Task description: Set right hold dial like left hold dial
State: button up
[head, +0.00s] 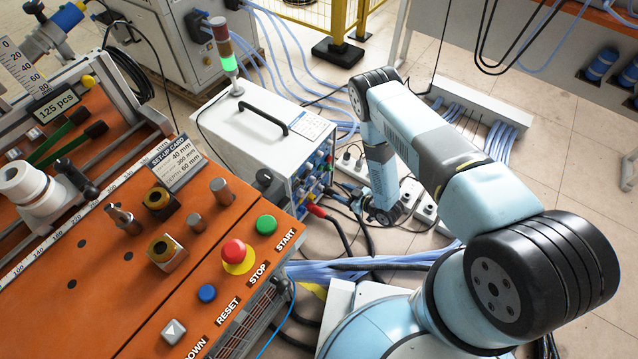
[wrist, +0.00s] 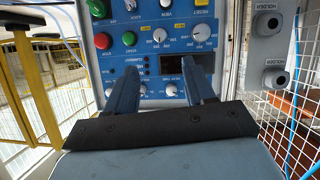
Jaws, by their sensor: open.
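The blue control panel (wrist: 150,50) faces me in the wrist view. A white dial (wrist: 160,35) sits in its upper middle, and another white dial (wrist: 202,31) sits to its right. Lower white dials, one on the left (wrist: 142,91) and one on the right (wrist: 170,90), show between and beside my fingers. The labels are too small to read, so I cannot tell which are the hold dials or compare their settings. My gripper (wrist: 163,70) is open and empty in front of the panel, its fingers hiding parts of the lower rows.
Green (wrist: 129,38) and red (wrist: 130,60) buttons lie left of the dials. Grey holders (wrist: 268,24) are at the right, beside wire mesh. In the head view, the white heater box (head: 255,125) stands beyond the orange bench (head: 100,250). Cables and a power strip (head: 410,195) lie near my arm.

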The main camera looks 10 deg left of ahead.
aim_at(314, 182)
jog(key=x, duration=1.3)
jog(key=shift+a+f, duration=0.2)
jog(key=shift+a, duration=0.15)
grip_shut()
